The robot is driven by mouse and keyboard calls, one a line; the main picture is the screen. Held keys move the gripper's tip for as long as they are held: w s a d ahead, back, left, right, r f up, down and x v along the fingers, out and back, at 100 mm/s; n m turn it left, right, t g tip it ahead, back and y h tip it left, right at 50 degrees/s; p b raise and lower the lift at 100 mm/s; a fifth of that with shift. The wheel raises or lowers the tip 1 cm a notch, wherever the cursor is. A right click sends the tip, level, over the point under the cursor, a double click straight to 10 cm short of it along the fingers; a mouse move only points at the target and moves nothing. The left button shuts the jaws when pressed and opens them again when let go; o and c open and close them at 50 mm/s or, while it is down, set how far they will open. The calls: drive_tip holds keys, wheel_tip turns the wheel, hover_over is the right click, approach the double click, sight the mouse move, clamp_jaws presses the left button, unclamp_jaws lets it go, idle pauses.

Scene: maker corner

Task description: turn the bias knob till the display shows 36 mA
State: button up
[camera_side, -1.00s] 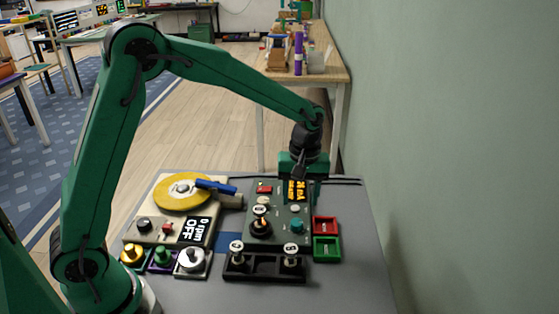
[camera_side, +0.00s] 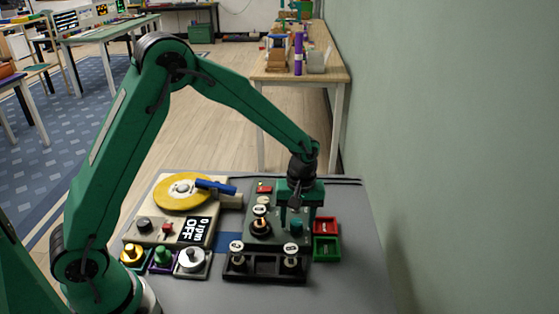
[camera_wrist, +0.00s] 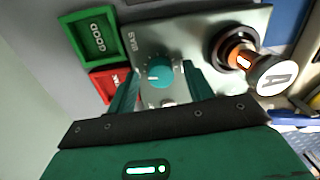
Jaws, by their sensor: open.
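The bias knob (camera_wrist: 160,72) is a round teal knob with a pale pointer mark, beside the BIAS label on a grey-green panel (camera_wrist: 150,30). In the side view the knob (camera_side: 296,223) sits at the panel's right. My gripper (camera_wrist: 161,68) is open, with one finger on each side of the knob and a gap visible at both sides. In the side view my gripper (camera_side: 298,214) is low over the panel's right part. The display is hidden behind my gripper in the side view and is not seen in the wrist view, so its reading cannot be told.
A tube marked A (camera_wrist: 277,75) stands close beside the knob. A green tray (camera_side: 327,248) and a red tray (camera_side: 325,226) lie right of the panel. A black rack (camera_side: 265,269) with two tubes stands in front. A yellow-disc machine (camera_side: 183,190) stands left.

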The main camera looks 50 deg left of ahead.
drive_tip(key=c, duration=1)
drive_tip(key=shift+m, duration=0.4)
drive_tip(key=m, duration=0.9)
drive_tip(key=shift+d+t, duration=0.1)
drive_tip(key=shift+t, duration=0.2)
drive_tip(key=m, duration=0.5)
drive_tip(key=shift+m, duration=0.3)
drive_tip(key=m, duration=0.4)
drive_tip(key=shift+s, duration=0.1)
drive_tip(key=shift+m, duration=0.3)
